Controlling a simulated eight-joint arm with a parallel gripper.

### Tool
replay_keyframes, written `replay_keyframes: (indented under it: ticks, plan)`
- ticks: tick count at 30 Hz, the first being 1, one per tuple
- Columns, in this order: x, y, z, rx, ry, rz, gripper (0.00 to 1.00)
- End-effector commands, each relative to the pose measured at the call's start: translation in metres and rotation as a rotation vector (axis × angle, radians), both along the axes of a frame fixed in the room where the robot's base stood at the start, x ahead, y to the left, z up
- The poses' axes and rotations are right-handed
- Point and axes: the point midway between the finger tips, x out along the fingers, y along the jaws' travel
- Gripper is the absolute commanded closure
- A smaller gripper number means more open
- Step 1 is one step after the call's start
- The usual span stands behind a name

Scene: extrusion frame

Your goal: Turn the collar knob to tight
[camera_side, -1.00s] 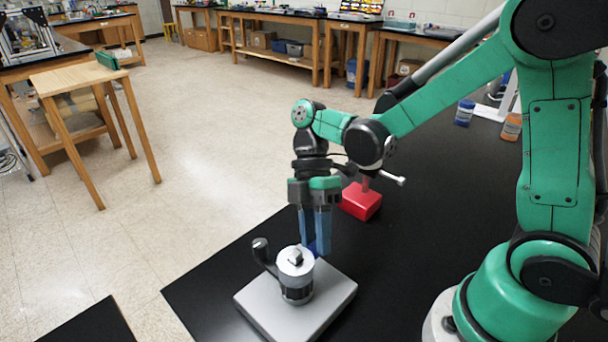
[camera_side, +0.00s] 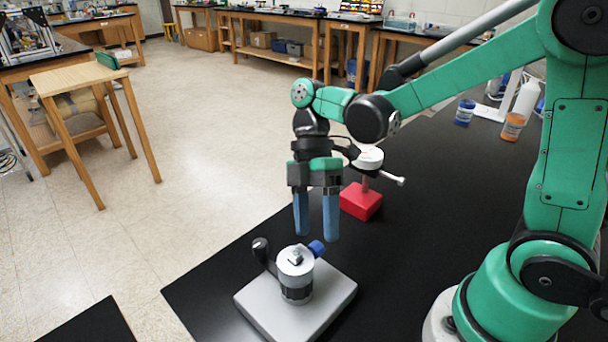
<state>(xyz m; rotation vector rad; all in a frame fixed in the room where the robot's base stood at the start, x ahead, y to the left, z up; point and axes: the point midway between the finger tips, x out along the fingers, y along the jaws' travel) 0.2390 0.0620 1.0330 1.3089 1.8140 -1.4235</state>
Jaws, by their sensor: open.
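The collar (camera_side: 296,278) is a silver-topped cylinder with a dark lower band, standing on a light grey base plate (camera_side: 326,309). A dark lever with a rounded black end (camera_side: 261,246) sticks up at its left. A small blue knob (camera_side: 316,248) shows at the collar's right rear side. I cannot tell which of these the task calls the collar knob. My gripper (camera_side: 316,236) points down with two blue fingers spread apart. It is open and empty, just above and behind the collar, and appears clear of the blue knob.
A red block (camera_side: 360,201) with a post and a white-and-silver fitting (camera_side: 369,158) stands behind my gripper at the right. The black table (camera_side: 410,200) is clear between. Its left edge runs near the base plate.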

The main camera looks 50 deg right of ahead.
Motion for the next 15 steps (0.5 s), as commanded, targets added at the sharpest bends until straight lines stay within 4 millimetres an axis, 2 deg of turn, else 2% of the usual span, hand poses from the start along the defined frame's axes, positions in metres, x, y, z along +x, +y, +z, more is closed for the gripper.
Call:
replay_keyframes:
  ticks: [15]
  plan:
    - [0.0, 0.0, 0.102, 0.0, 0.0, 0.0, 0.41]
